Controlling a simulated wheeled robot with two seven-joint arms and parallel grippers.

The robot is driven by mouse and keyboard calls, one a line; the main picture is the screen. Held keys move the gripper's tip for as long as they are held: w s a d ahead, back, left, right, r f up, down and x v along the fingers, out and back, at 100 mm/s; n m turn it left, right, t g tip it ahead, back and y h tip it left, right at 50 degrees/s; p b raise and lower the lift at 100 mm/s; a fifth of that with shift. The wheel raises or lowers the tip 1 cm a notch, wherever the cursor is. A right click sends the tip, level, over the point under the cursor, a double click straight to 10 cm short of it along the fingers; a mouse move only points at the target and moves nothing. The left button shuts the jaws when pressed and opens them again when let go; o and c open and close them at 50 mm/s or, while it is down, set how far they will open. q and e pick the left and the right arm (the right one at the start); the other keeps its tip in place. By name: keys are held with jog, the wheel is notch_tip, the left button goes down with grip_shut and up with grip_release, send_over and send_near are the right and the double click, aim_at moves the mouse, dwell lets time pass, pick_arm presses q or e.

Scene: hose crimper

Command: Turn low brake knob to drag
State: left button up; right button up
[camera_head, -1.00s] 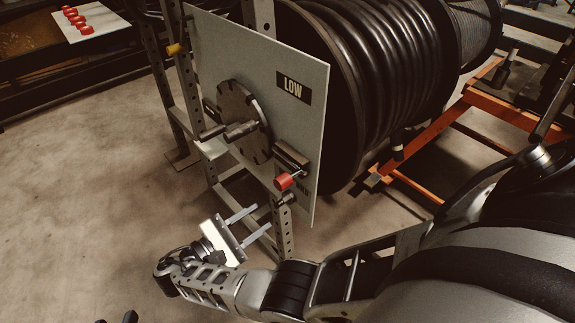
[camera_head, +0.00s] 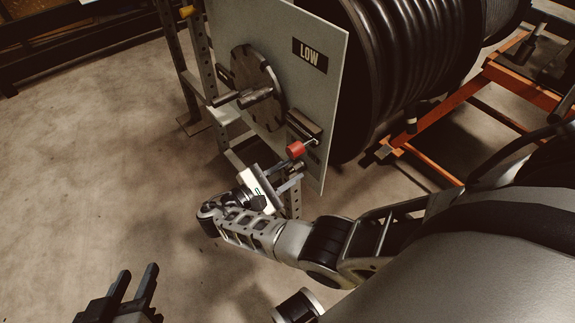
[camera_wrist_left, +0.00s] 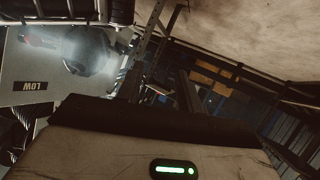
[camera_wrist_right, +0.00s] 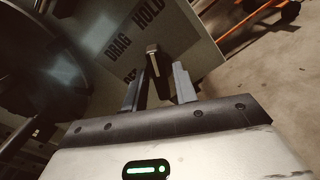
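The LOW panel (camera_head: 240,30) stands upright in front of the hose reel. A red-tipped handle (camera_head: 295,149) sticks out near its lower right edge. In the right wrist view a dark knob with a lighter end (camera_wrist_right: 153,62) stands out from the panel beside DRAG and HOLD labels (camera_wrist_right: 132,30). My right gripper (camera_head: 288,178) is just below the red handle. Its fingers (camera_wrist_right: 158,88) are apart, with the knob showing between and beyond them; contact cannot be told. My left gripper (camera_head: 134,280) is open and empty at the lower left, away from the panel.
A round hub plate (camera_head: 258,88) with a protruding shaft is left of the knob. A perforated metal upright (camera_head: 198,50) flanks the panel. The black hose reel (camera_head: 420,50) is behind and an orange frame (camera_head: 440,115) is at right. The left floor is clear.

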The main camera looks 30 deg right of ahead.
pick_arm(q)
jog(key=shift+s+r, duration=0.1)
jog(key=shift+r, duration=0.1)
pick_arm(e)
jog(key=shift+n, duration=0.3)
jog(key=shift+r+n+p, duration=0.1)
jog(key=shift+n+p, duration=0.35)
jog(key=shift+n, duration=0.05)
jog(key=shift+n+p, duration=0.5)
jog(key=shift+n, duration=1.7)
jog(key=n+p, duration=0.1)
jog(key=n, duration=0.2)
jog(key=shift+s, duration=0.1)
jog(key=shift+n, duration=1)
pick_arm(q)
jog(key=shift+s+a+f+g+y, duration=0.1)
jog(key=shift+a+f+g+y, duration=0.15)
jog(key=shift+f+g, duration=0.25)
jog(key=shift+a+f+g+y, duration=0.2)
jog(key=shift+f+g+y, duration=0.1)
jog(key=shift+f, duration=0.4)
pick_arm(e)
jog(key=shift+n, duration=0.4)
jog(key=shift+s, duration=0.1)
jog(key=shift+a, duration=0.1)
